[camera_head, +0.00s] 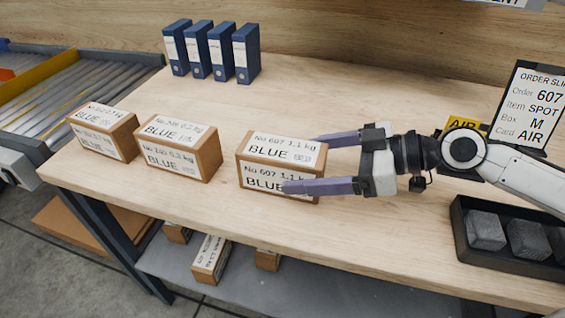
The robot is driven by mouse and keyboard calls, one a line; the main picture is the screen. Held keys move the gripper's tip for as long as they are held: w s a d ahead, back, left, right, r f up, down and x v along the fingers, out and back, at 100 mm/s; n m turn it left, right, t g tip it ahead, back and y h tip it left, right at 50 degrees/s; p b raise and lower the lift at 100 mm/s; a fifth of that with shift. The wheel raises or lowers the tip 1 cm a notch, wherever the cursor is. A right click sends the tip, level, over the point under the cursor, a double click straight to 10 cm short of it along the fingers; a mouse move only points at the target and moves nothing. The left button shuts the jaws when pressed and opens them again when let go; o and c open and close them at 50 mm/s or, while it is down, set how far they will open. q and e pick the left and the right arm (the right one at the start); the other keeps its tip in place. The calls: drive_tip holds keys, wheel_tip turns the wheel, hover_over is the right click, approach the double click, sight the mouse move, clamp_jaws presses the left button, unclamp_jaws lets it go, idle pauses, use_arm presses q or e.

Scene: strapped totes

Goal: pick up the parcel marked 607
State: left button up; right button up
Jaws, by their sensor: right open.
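The parcel marked 607 (254,164) is a brown box with white labels reading "No 607 1.1 kg BLUE". It stands on the wooden table, the rightmost of three parcels in a row. My right gripper (305,162) comes in from the right and is open. Its two purple fingers lie one at the far side and one at the near side of the parcel's right part. The near finger hides part of the front label. I cannot tell whether the fingers touch the box. My left gripper is not in view.
Two other parcels, the middle one (178,150) and the left one (102,133), stand to the left. Blue binders (210,51) stand at the back. An order slip sign (533,105) and a black tray (509,263) with grey blocks are at the right. More boxes lie on a shelf below.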

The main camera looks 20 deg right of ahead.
sight(282, 166)
drive_tip(key=p+x, duration=0.1)
drive_tip(key=x, duration=0.3)
drive_tip(key=shift+a, duration=0.1)
drive_tip(key=shift+w+a+f, duration=0.25)
drive_tip(key=shift+a+f, duration=0.1)
clamp_jaws()
drive_tip(key=shift+r, duration=0.3)
